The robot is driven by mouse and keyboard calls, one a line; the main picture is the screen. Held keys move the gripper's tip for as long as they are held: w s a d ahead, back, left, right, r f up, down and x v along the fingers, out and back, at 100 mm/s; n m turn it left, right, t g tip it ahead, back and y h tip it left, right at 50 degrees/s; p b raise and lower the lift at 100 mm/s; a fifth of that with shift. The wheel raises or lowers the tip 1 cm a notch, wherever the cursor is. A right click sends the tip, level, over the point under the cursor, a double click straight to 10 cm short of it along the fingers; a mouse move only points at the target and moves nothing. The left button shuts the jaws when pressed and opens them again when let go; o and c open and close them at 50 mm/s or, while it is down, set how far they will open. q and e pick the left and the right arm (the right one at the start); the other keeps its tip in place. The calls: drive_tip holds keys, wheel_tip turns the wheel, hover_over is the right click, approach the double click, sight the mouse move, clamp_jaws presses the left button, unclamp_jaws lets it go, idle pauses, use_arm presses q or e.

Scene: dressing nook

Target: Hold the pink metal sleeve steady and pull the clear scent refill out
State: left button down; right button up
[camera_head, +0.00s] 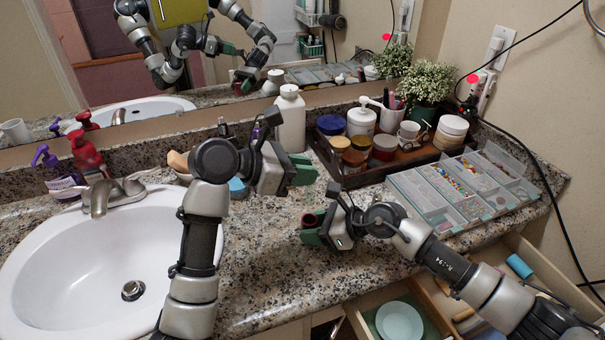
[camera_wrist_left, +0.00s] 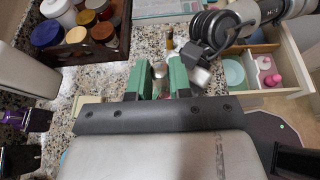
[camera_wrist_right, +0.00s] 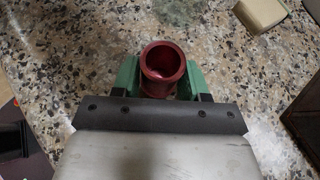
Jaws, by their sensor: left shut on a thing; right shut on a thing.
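The pink metal sleeve (camera_wrist_right: 163,68) looks deep red-pink in the right wrist view, with its round open mouth facing that camera. Its inside looks hollow and nothing sticks out of it. My right gripper (camera_head: 316,228) is shut around the sleeve (camera_head: 310,219) above the counter. My left gripper (camera_head: 300,172) is above and behind it, apart from the sleeve in the head view. It is shut on a small clear, faintly pinkish thing (camera_wrist_left: 162,86), seen between the green fingers in the left wrist view, likely the scent refill. Most of that thing is hidden by the fingers.
A dark tray (camera_head: 350,180) with jars and bottles stands behind, beside a clear compartment box (camera_head: 420,200). A white bottle (camera_head: 290,122) stands behind my left gripper. The sink (camera_head: 60,275) is left. Open drawers (camera_head: 440,318) lie below the front edge. Counter between is clear.

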drive_tip(key=o, duration=0.8)
drive_tip(key=shift+d, duration=0.1)
